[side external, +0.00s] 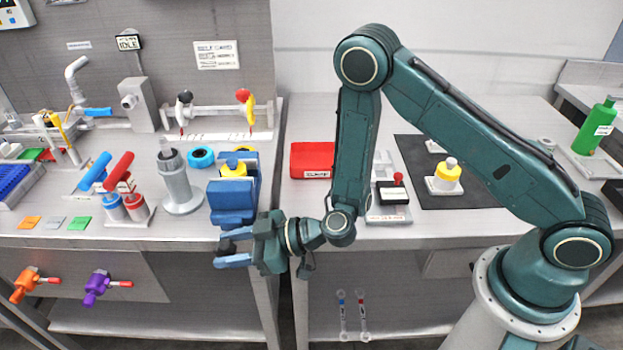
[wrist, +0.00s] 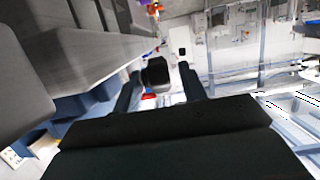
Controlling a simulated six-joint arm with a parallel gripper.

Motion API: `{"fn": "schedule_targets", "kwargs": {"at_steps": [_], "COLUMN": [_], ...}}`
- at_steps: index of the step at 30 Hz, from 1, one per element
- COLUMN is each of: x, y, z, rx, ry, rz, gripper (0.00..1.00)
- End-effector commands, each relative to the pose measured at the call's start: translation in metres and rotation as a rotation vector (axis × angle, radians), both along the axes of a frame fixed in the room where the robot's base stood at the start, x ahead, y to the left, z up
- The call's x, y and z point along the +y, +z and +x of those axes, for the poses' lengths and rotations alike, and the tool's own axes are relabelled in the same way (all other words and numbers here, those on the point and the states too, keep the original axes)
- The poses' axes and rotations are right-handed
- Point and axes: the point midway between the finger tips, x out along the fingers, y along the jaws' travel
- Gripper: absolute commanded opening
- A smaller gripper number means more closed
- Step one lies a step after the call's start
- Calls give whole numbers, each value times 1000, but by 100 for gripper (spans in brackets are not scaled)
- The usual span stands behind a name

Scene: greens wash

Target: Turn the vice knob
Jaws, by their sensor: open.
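The blue vice (side external: 231,200) stands at the front edge of the left bench, with a yellow-topped piece (side external: 233,168) between its jaws. Its dark knob (side external: 227,246) is at the front, below the bench top, partly hidden by my gripper. My gripper (side external: 224,250) is open, pointing left in the side view, with its fingers around the knob. In the wrist view, the black knob (wrist: 157,75) shows between the two fingers of my gripper (wrist: 161,73), closer to the left finger. I cannot tell whether either finger touches it.
Orange (side external: 25,285) and purple (side external: 97,287) valves stick out from the bench front at left. A grey post (side external: 178,185) and red- and blue-handled devices stand left of the vice. A red box (side external: 312,160) sits on the right bench. A gap separates the benches.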

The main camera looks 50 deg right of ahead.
Motion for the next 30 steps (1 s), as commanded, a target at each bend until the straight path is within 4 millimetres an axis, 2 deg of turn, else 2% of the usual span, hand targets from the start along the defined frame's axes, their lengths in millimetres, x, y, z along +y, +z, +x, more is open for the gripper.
{"fn": "schedule_targets", "kwargs": {"at_steps": [8, 22, 30], "x": [-3, -21, -20], "y": [0, 8, 28], "z": [-4, -20, -20], "rx": [2, 3, -3], "ry": [2, -3, 2], "rz": [0, 0, 1], "gripper": [42, 42, 42]}}
